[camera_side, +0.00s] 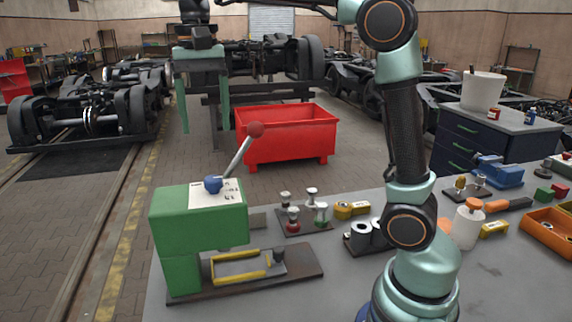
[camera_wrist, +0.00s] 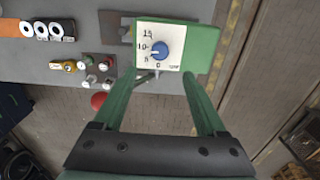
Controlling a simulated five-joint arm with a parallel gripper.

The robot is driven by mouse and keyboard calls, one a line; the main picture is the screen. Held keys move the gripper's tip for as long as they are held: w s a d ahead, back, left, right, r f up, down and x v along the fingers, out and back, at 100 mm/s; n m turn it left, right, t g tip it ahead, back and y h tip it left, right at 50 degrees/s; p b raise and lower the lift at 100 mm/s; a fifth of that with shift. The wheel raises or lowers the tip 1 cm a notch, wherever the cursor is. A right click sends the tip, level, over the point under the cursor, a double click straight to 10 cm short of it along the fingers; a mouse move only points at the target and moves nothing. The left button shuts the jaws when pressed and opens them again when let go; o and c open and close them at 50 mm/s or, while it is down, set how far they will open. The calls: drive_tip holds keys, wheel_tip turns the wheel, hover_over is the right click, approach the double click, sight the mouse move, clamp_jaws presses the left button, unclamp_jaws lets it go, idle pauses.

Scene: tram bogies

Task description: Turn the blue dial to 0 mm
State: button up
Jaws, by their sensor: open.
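The blue dial (camera_side: 213,184) sits on a white scale plate (camera_side: 230,193) on top of the green press (camera_side: 190,225). In the wrist view the blue dial (camera_wrist: 159,50) shows between and beyond my fingertips, with the marks 15, 10, 5 and 0 on the white plate (camera_wrist: 172,34). The exact mark the dial points at is too small to tell. My gripper (camera_side: 204,130) is open and empty, its two green fingers pointing down, higher than the dial and apart from it. My gripper also shows in the wrist view (camera_wrist: 164,75), its fingers spread.
A lever with a red ball (camera_side: 255,130) rises beside the dial. A yellow frame (camera_side: 240,267) lies on the press base. Several small stamps (camera_side: 292,214) and grey rolls (camera_side: 362,236) stand to the right. A red bin (camera_side: 288,135) stands behind on the floor.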

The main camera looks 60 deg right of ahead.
sight(213, 178)
wheel_tip(213, 178, down, 12)
drive_tip(key=shift+r, duration=0.15)
idle(0.3)
clamp_jaws()
